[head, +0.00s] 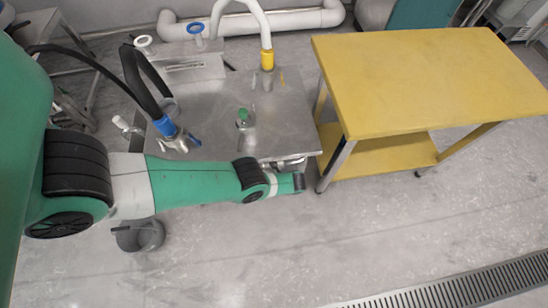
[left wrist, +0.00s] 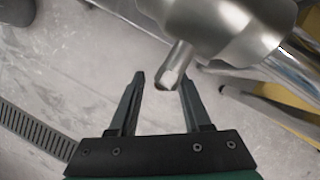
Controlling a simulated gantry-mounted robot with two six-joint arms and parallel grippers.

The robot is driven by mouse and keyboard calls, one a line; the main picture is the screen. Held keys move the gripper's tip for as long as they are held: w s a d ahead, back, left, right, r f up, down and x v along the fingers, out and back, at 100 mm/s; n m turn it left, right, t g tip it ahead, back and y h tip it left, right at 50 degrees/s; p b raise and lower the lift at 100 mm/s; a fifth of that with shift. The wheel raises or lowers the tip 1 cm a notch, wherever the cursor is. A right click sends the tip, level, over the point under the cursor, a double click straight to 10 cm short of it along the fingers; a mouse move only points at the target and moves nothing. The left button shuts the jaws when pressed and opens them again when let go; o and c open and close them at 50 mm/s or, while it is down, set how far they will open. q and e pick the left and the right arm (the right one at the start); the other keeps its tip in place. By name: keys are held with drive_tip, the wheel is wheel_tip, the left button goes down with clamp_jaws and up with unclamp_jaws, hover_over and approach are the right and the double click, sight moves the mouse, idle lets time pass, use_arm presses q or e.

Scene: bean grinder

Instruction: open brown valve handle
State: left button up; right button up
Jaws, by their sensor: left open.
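A short metal valve stem or handle (left wrist: 172,72) with a pale faceted end sticks out of a rounded steel body (left wrist: 215,30) in the left wrist view. I cannot make out a clear brown colour on it. My left gripper (left wrist: 163,77) is open, with one finger on each side of the stem's end. No contact with either finger is clear. In the head view my left arm reaches across to the near right corner of the steel equipment table (head: 210,100), where the gripper fingers are hard to make out. My right gripper is in neither view.
A yellow table (head: 430,75) stands close on the right. On the steel equipment are a green-topped fitting (head: 243,116), a yellow hose collar (head: 266,59) and a blue hose collar (head: 164,126). A floor drain grate (head: 470,290) lies in front; the floor there is clear.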

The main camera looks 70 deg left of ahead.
use_arm(q)
drive_tip(key=shift+a, duration=0.25)
drive_tip(key=shift+c, duration=1.4)
clamp_jaws()
